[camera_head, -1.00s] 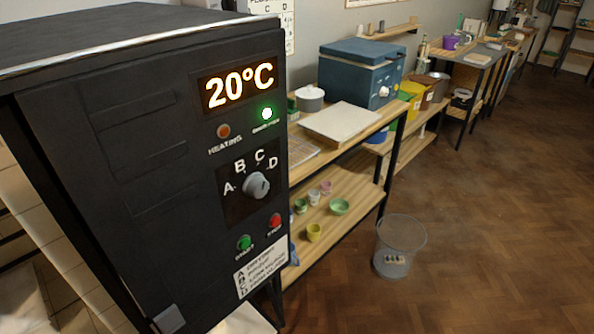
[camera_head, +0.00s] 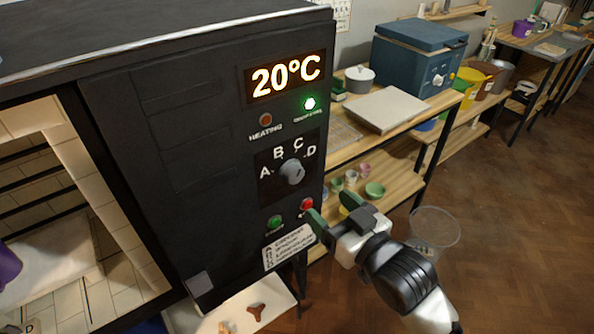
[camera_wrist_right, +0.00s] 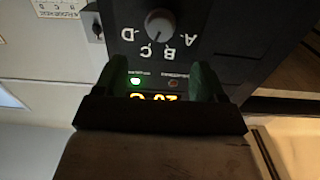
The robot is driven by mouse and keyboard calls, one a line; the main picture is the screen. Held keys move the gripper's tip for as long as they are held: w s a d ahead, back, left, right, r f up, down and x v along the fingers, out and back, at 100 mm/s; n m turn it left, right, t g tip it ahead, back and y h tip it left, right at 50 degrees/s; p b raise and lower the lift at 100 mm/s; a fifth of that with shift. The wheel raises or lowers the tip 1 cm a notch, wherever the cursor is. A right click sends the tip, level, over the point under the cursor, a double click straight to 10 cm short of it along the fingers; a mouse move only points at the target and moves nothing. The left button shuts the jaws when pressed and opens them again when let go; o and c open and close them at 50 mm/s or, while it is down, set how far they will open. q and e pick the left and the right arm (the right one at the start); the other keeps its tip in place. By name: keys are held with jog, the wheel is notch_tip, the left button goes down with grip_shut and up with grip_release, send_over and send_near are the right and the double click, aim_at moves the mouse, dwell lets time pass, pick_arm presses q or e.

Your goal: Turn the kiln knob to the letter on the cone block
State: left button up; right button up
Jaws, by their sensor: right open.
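The kiln's black panel (camera_head: 180,150) carries a round grey knob (camera_head: 291,172) with letters A, B, C and D around its upper side. I cannot tell surely which letter its pointer faces. The knob also shows in the right wrist view (camera_wrist_right: 160,25), where the letters appear upside down. My right gripper (camera_head: 335,212) is open and empty, below and right of the knob, near the red button. In the wrist view its green fingers (camera_wrist_right: 160,78) are apart and clear of the knob. I cannot identify the cone block. My left gripper is out of view.
The display (camera_head: 287,77) reads 20°C and a green lamp (camera_head: 310,104) is lit. A green button (camera_head: 274,222) and a red button (camera_head: 306,204) sit below the knob. The kiln chamber (camera_head: 50,190) shows at left. A wire bin (camera_head: 435,228) stands on the floor at right.

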aim_at(297, 175)
jog(key=p+x, duration=0.2)
jog(key=x, duration=0.7)
jog(key=shift+w+a+r, duration=0.15)
jog(key=shift+r, duration=0.05)
jog(key=shift+w+a+f, duration=0.1)
jog(key=shift+w+a, duration=0.25)
jog(key=shift+w, duration=0.15)
jog(key=c, duration=0.8)
jog(key=shift+o, duration=0.2)
